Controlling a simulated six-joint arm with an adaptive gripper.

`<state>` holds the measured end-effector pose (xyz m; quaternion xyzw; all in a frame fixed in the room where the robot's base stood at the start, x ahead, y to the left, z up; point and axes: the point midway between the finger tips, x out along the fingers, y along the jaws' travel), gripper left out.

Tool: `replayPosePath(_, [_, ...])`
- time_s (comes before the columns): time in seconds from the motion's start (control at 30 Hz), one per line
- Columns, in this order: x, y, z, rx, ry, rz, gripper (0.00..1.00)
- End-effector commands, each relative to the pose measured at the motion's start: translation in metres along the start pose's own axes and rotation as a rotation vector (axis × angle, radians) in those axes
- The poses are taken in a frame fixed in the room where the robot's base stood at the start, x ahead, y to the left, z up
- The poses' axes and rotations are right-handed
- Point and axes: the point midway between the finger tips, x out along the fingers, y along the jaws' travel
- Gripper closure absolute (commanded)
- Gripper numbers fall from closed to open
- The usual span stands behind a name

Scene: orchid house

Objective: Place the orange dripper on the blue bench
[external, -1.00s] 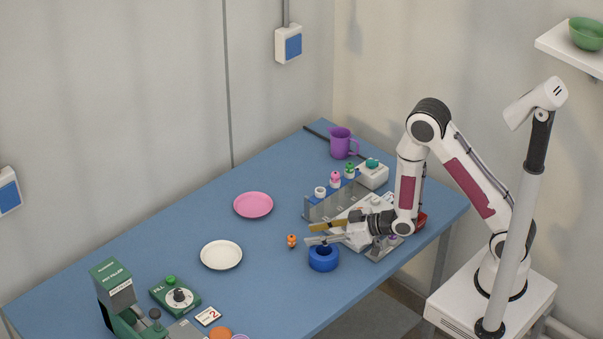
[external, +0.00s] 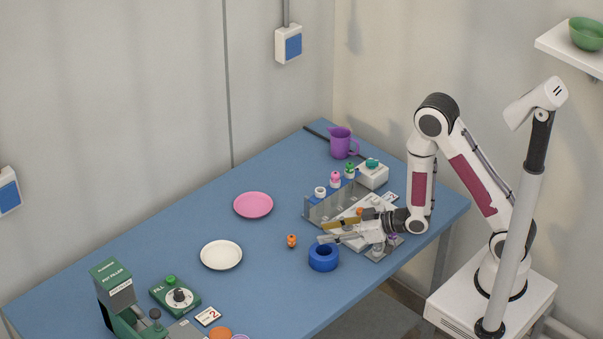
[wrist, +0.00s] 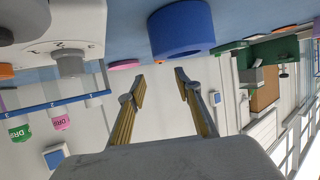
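The orange dripper (external: 291,241) is a small orange piece standing on the blue bench (external: 185,222), left of the blue ring and apart from my gripper. My gripper (external: 322,232) is low over the bench, its fingers pointing left toward the dripper with a gap between them. In the wrist view my gripper (wrist: 162,82) is open, with nothing between its fingers. A small orange spot (wrist: 159,62) beyond the fingertips there appears to be the dripper. The bench (wrist: 130,30) lies along the top of that view.
A blue ring (external: 323,264) sits just below my fingers. A clear rack (external: 320,207) with white, pink and green drippers stands behind. Another orange piece (external: 360,211) shows by my gripper. Pink (external: 253,212) and white (external: 221,261) plates lie left.

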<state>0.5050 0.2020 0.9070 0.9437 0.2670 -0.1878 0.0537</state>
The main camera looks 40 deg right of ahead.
Motion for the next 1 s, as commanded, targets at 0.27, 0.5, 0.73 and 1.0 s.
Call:
replayPosePath(0.27, [0.0, 0.0, 0.0, 0.0, 0.0, 0.0, 0.66])
replayPosePath(0.5, [-0.002, 0.005, -0.005, -0.003, -0.012, 0.013, 0.66])
replayPosePath(0.73, [-0.012, 0.023, -0.02, -0.011, -0.057, 0.057, 0.66])
replayPosePath(1.0, [-0.037, 0.052, -0.041, -0.007, -0.144, 0.135, 0.66])
